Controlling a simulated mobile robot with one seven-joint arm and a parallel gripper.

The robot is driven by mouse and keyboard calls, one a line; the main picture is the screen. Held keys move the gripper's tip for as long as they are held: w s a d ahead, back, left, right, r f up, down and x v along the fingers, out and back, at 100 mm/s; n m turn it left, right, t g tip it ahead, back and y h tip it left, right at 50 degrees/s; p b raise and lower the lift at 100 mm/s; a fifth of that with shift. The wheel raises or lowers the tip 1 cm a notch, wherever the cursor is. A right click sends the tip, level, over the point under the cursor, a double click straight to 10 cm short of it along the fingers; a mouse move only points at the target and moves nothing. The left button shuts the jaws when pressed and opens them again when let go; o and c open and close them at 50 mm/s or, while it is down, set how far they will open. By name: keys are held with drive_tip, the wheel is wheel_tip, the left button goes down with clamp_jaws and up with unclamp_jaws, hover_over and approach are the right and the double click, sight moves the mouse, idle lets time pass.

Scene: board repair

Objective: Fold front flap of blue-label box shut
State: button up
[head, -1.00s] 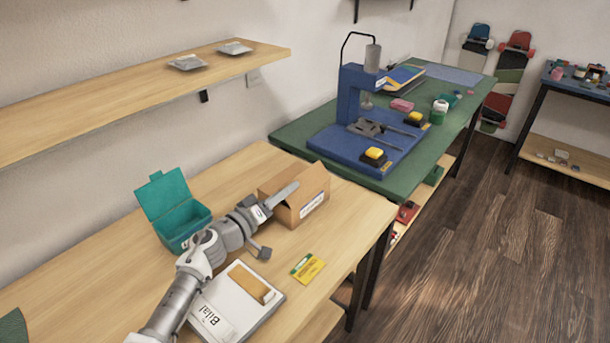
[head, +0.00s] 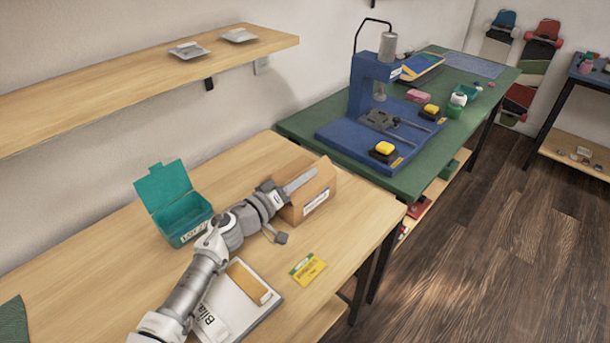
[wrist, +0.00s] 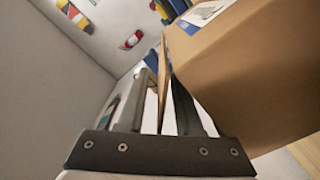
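The brown cardboard box (head: 322,182) stands near the right end of the wooden table, a white label (head: 316,202) on its side facing the camera. My gripper (head: 301,181) lies along the box's top, at its left part, and hides some of it. In the wrist view the box (wrist: 255,70) fills the right side, with a white and blue label (wrist: 205,12) at the top. There my fingers (wrist: 158,60) stand close together beside the box. A thin brown strip, perhaps a flap edge-on, shows between them; whether they grip it is unclear.
An open teal box (head: 180,210) stands left of my arm. A yellow card (head: 307,268) and a white clipboard-like item (head: 240,303) lie in front. A green table (head: 300,124) with a blue press (head: 372,82) stands behind. A shelf (head: 150,75) hangs above left.

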drive_tip(key=shift+c, duration=0.3)
clamp_jaws()
idle(1.1)
